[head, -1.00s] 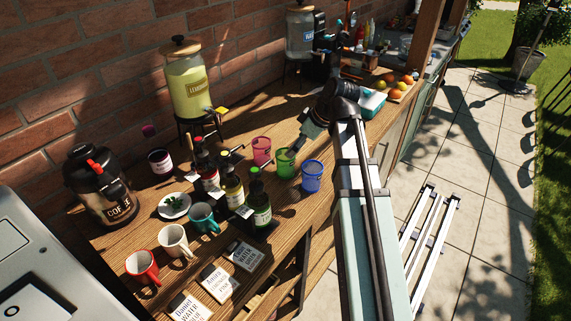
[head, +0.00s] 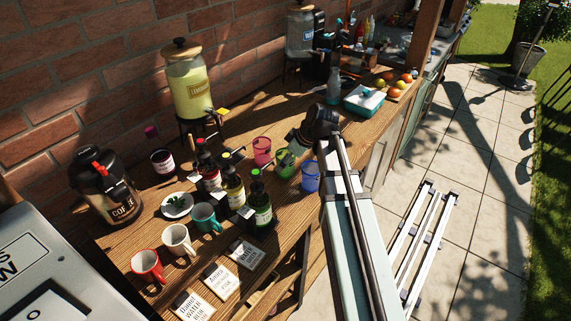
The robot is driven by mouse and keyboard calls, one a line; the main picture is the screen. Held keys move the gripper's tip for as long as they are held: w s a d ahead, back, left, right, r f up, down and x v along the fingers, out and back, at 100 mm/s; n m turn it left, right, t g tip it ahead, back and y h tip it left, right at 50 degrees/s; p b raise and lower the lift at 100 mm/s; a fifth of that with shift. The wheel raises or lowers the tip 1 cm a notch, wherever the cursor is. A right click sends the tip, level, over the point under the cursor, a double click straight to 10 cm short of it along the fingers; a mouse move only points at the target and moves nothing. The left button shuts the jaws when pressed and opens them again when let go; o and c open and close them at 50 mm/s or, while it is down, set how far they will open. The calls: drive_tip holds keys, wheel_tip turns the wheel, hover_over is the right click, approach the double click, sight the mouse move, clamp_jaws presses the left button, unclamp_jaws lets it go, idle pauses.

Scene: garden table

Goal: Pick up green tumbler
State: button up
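The green tumbler (head: 285,168) stands on the wooden table between a pink tumbler and a blue tumbler. My gripper (head: 287,156) reaches in from the upper right and is at the top of the green tumbler, overlapping its rim in the head view. The fingers are small and dark here, so I cannot tell whether they are apart or closed, or whether they touch the tumbler.
The pink tumbler (head: 262,150) and blue tumbler (head: 311,175) stand close on either side. Several syrup bottles (head: 260,208) stand at the front left. A lemonade dispenser (head: 190,90) is behind. A teal-and-white box (head: 365,99) and fruit lie to the right.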

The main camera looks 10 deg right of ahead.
drive_tip(key=shift+f, duration=0.1)
drive_tip(key=c, duration=1.3)
drive_tip(key=shift+o, duration=0.2)
